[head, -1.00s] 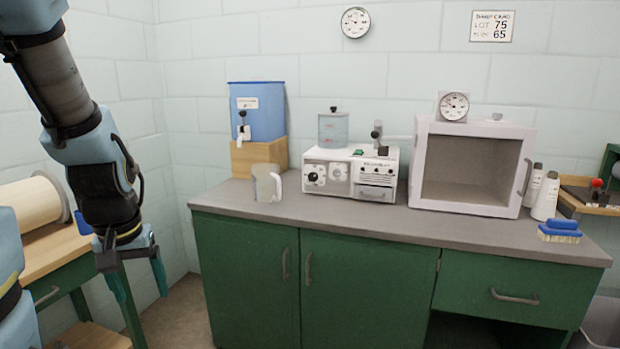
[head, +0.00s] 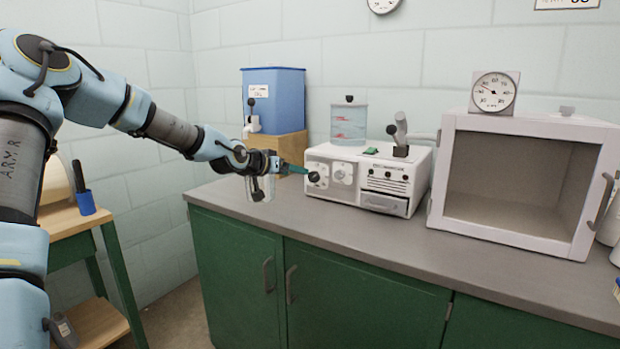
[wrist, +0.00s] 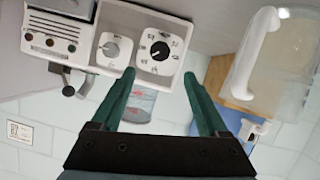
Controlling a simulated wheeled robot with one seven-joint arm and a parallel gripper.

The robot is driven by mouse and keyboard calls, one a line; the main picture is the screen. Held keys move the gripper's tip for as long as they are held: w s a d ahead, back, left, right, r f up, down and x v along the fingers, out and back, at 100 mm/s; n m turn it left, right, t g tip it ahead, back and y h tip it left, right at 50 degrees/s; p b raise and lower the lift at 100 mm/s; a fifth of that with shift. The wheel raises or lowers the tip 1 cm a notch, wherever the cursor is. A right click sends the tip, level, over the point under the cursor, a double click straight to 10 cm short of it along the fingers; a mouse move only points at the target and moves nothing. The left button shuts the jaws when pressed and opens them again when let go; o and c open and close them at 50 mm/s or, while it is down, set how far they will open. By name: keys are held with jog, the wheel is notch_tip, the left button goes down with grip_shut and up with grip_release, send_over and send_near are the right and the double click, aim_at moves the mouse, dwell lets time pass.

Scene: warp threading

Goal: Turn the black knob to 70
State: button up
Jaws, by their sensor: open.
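The black knob (head: 314,177) sits on a dial at the left of the white machine's front (head: 340,188). My gripper (head: 305,171) is in front of the panel, close to the black knob. In the wrist view, the teal fingers of my gripper (wrist: 159,75) are spread and empty, one on either side of the dial's lower edge. Contact with the knob is not visible.
A clear pitcher (head: 260,196) with a white handle stands close beside my gripper. A blue tank (head: 273,100) on a wooden block is behind it. A white open-fronted cabinet (head: 447,170) stands right of the machine. The counter front (head: 330,226) is clear.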

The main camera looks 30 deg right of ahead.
aim_at(312, 176)
jog(key=p+x, duration=0.2)
jog(key=x, duration=0.8)
jog(key=shift+d+f, duration=0.1)
jog(key=shift+f, duration=0.05)
grip_shut()
